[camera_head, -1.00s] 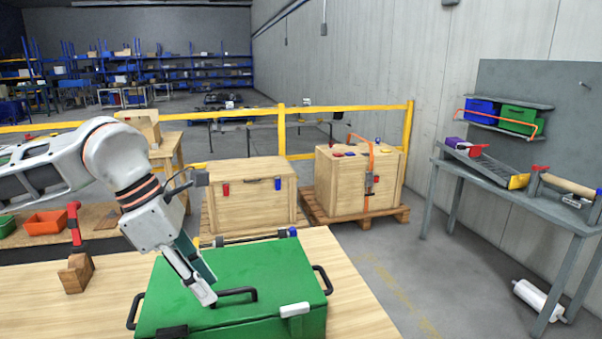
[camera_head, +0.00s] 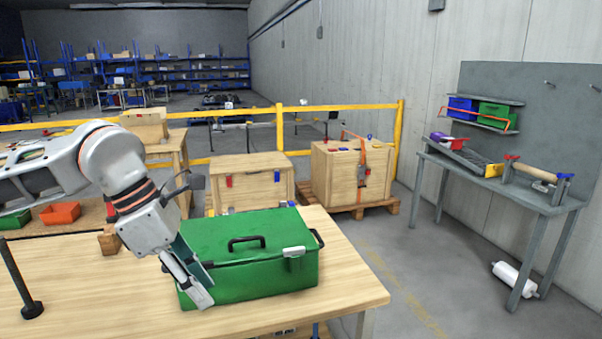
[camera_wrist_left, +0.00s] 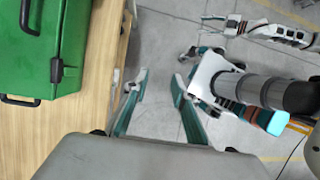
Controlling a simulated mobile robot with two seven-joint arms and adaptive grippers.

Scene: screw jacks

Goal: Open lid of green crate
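The green crate (camera_head: 235,285) stands on the wooden table with its lid (camera_head: 205,236) shut. The lid has a black handle (camera_head: 246,242), and a pale latch (camera_head: 294,252) sits at the front edge. My left gripper (camera_head: 203,287) overlaps the crate's left front part in the head view. In the left wrist view my left gripper (camera_wrist_left: 160,78) is open and empty over the floor, beside the table edge and apart from the crate (camera_wrist_left: 25,55). My right gripper (camera_wrist_left: 212,35) seems to show small at the top of that view; its opening is unclear.
The wooden table (camera_head: 130,300) is mostly clear in front of the crate. A black post (camera_head: 22,285) stands at its left, and a wooden block (camera_head: 110,241) lies behind my left arm. An orange bin (camera_head: 60,213) is at the back left. Floor lies right of the table.

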